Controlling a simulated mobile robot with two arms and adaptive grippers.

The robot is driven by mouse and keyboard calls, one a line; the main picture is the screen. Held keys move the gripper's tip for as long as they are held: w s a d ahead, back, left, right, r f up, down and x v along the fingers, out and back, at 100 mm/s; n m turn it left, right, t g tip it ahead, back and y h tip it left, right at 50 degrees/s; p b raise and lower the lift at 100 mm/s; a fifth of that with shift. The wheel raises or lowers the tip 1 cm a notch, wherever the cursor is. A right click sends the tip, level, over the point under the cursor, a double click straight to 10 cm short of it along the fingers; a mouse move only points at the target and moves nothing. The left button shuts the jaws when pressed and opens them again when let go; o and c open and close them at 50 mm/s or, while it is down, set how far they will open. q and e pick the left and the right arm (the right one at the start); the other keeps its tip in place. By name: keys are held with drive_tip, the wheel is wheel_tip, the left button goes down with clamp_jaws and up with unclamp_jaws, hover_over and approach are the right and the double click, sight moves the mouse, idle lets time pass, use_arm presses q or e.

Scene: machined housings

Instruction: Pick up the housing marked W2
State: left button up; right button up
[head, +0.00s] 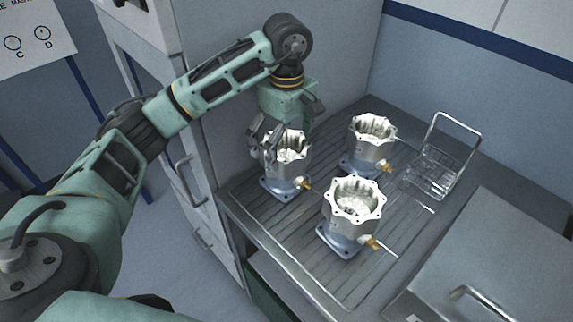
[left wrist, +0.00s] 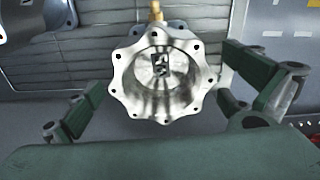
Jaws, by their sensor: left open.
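Three silvery machined housings with scalloped rims, blue-grey bases and brass fittings stand upright on a ridged metal bench (head: 300,221): a left one (head: 291,150), a back one (head: 371,133) and a front one (head: 353,203). My left gripper (head: 273,146) is open at the left housing, its fingers beside the rim. In the left wrist view, one housing (left wrist: 127,84) sits between the spread fingers of my left gripper (left wrist: 165,75), with visible gaps. A dark mark lies on its inner floor; I cannot read it for sure. No marks are readable on the others. My right gripper is not in view.
A wire basket (head: 436,172) stands at the bench's right rear. A metal lid with a handle (head: 500,260) is at the lower right. A cabinet (head: 170,120) adjoins the bench's left. Part of another housing (left wrist: 38,14) shows at the wrist view's upper left.

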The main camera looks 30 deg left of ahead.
use_arm(q)
drive_tip(key=shift+f, duration=1.15)
drive_tip(key=c, duration=1.8)
drive_tip(key=shift+w+r, duration=0.1)
drive_tip(key=shift+r, duration=0.05)
drive_tip(key=shift+c, duration=0.6)
